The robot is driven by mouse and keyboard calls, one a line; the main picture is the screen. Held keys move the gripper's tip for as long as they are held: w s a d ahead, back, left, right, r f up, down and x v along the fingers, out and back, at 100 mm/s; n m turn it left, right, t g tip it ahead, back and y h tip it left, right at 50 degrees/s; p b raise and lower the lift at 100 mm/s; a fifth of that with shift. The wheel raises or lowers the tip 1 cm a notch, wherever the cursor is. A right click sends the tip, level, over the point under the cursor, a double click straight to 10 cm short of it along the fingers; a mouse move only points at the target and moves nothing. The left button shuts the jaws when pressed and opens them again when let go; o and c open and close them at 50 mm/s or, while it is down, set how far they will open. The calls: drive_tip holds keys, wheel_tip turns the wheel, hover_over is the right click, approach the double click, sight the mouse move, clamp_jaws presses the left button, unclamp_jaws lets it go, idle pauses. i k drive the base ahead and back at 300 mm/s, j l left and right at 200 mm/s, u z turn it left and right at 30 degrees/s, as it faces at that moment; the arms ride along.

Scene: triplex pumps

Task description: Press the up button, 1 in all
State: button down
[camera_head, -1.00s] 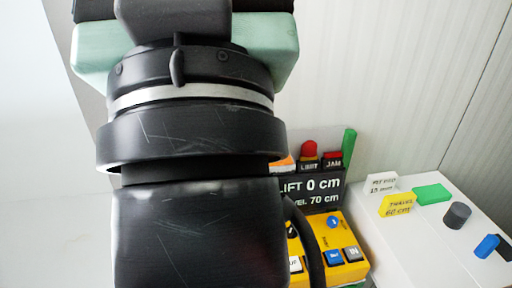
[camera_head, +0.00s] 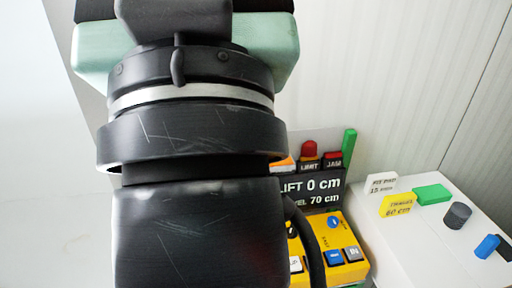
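A yellow control box (camera_head: 348,272) stands at the lower middle, partly behind my arm. A white button (camera_head: 295,264) with dark lettering, which appears to read "UP", sits at its left, partly covered by my gripper. A dark sign (camera_head: 325,190) behind the box reads "LIFT 0 cm" and "70 cm", with part of its text hidden. The black body of my gripper (camera_head: 200,235) fills the lower left middle. Its fingertips are outside the frame, so I cannot see whether they are open or touch anything.
The box also has blue buttons (camera_head: 334,257), a grey "IN" button (camera_head: 352,254) and a round blue knob (camera_head: 333,222). Red lamps stand above the sign, beside a green post (camera_head: 348,147). A white table (camera_head: 425,235) at right holds small blocks and labels. A pale wall stands behind.

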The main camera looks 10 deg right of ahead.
sight(295, 265)
drive_tip(key=i+j+z, duration=0.15)
drive_tip(key=z, duration=0.25)
drive_tip(key=i+j+z, duration=0.1)
drive_tip(key=j+z, duration=0.65)
drive_tip(key=i+l, duration=0.05)
